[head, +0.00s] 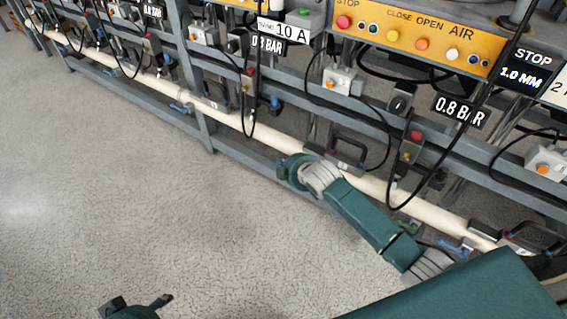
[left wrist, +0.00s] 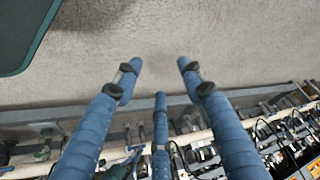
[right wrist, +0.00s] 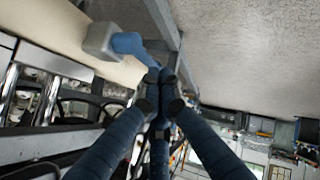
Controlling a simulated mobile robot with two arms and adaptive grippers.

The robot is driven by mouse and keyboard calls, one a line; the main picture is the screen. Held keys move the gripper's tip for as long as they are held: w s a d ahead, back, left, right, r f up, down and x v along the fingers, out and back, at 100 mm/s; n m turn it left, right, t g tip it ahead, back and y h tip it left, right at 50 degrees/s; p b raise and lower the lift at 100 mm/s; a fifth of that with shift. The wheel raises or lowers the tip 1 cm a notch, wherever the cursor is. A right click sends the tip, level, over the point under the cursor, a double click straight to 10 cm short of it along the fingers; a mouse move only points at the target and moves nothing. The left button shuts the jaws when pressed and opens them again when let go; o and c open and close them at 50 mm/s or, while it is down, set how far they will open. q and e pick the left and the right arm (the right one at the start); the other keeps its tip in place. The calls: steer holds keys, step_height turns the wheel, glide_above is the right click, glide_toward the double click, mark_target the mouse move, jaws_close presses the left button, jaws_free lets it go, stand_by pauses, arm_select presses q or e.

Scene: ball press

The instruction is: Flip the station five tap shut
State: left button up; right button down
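A blue tap lever (right wrist: 130,44) sticks out from a grey block (right wrist: 100,40) on the cream pipe (right wrist: 70,25) in the right wrist view. My right gripper (right wrist: 160,78) has its fingers together at the free end of this lever. I cannot tell whether they touch it, and no lever shows between them. In the head view my right arm reaches the pipe (head: 250,130), and its wrist hides the fingers and that tap. My left gripper (left wrist: 160,72) is open and empty, with its fingers apart over the floor side. No station number is readable at the tap.
A grey rail (head: 245,160) runs below the pipe. Black cables hang before the rack. An orange button panel (head: 420,38) is above. The floor (head: 130,200) is clear.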

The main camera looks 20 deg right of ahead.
arm_select(q)
steer(key=shift+g, duration=0.9)
steer(key=s, duration=0.1)
steer(key=s+a, duration=0.1)
steer(key=s+a+p, duration=0.1)
steer(key=s, duration=0.1)
steer(key=shift+f, duration=0.15)
arm_select(e)
steer(key=shift+w+g, duration=0.1)
steer(key=shift+g, duration=0.2)
